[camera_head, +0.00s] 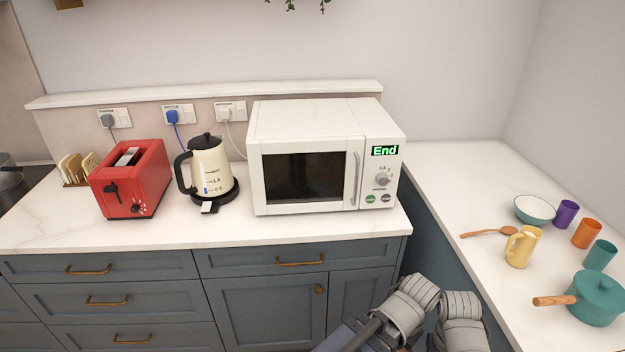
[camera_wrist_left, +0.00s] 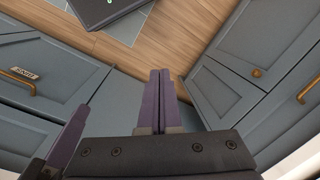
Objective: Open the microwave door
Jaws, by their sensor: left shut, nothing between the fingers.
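The white microwave (camera_head: 300,120) stands on the counter in the head view. Its door (camera_head: 305,178), with a dark window, is shut. The vertical handle (camera_head: 356,180) is at the door's right edge, beside a control panel with a green "End" display (camera_head: 384,151). My left gripper (camera_wrist_left: 160,75) is shut and empty in the left wrist view, pointing toward the floor and well away from the microwave. Its fingers are not visible in the head view. A similar purple finger at the left wrist view's lower left looks like part of my right gripper (camera_wrist_left: 70,140); its opening cannot be judged.
A kettle (camera_head: 208,165) and red toaster (camera_head: 131,182) stand left of the microwave. The right counter holds a yellow jug (camera_head: 522,246), a bowl (camera_head: 535,208), several cups and a teal pot (camera_head: 597,298). Blue-grey cupboards (camera_head: 262,308) are below the microwave.

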